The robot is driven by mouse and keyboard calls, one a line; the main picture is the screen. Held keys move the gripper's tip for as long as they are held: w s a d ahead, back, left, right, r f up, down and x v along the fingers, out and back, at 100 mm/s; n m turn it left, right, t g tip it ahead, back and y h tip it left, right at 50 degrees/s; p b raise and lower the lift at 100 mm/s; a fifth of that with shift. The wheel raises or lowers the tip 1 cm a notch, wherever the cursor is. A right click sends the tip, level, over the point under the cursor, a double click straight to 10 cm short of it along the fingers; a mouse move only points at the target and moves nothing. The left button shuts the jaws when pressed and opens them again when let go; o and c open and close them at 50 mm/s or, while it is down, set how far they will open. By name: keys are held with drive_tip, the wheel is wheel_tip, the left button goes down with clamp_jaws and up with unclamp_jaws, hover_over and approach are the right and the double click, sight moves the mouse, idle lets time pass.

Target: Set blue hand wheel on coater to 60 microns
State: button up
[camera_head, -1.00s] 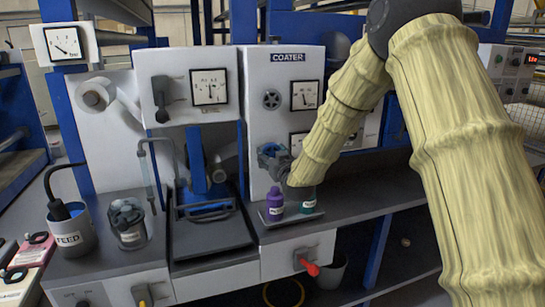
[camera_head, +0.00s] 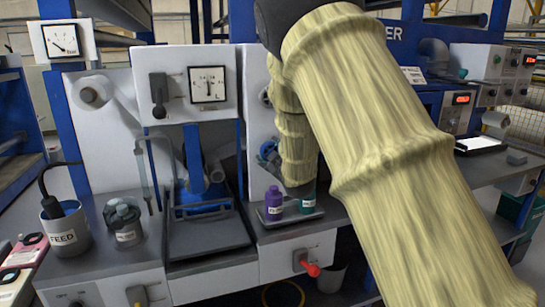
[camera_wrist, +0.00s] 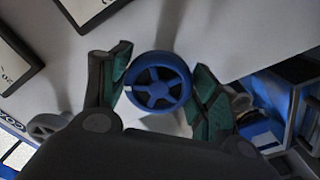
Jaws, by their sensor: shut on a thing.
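The blue hand wheel (camera_wrist: 160,85) is in the middle of the wrist view, facing the camera, with its spokes and round rim showing. My gripper (camera_wrist: 163,66) is shut on it, with one green-padded finger on each side of the rim. Black-framed dials sit at the left and top of the wrist view, cut off; I cannot read a micron setting.
A purple bottle (camera_head: 273,203) and a green bottle (camera_head: 308,198) stand on a small tray below my arm. A feed pot (camera_head: 66,225) and a grey jar (camera_head: 124,221) stand to the left.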

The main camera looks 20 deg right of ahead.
drive_tip(key=shift+n, duration=0.4)
drive_tip(key=o, duration=1)
drive_tip(key=shift+o, duration=0.2)
drive_tip(key=s, duration=1.2)
drive_tip(key=shift+d, duration=0.25)
